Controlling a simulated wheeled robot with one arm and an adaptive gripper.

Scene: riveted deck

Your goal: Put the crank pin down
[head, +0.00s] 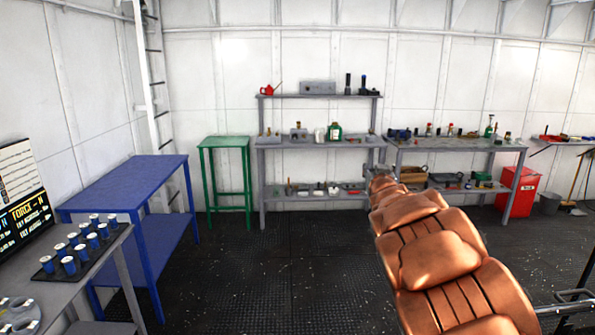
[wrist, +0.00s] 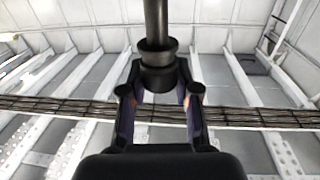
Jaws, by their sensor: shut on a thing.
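The crank pin (wrist: 157,55) shows in the wrist view as a dark shaft with a wider collar at its lower end. My gripper (wrist: 159,88) is shut on it, with one finger on each side of the collar. The shaft runs up out of the top of the wrist view, so its far end is hidden. In the head view my arm reaches forward toward the shelving at the back. I cannot make out the pin there.
A blue table (head: 125,180) with a bare top stands at left. A green stand (head: 224,143) is beside the grey shelving (head: 318,145), which holds several items. A grey bench (head: 457,146) at right is crowded. A black tray (head: 48,276) of blue cups is near left. The floor between is clear.

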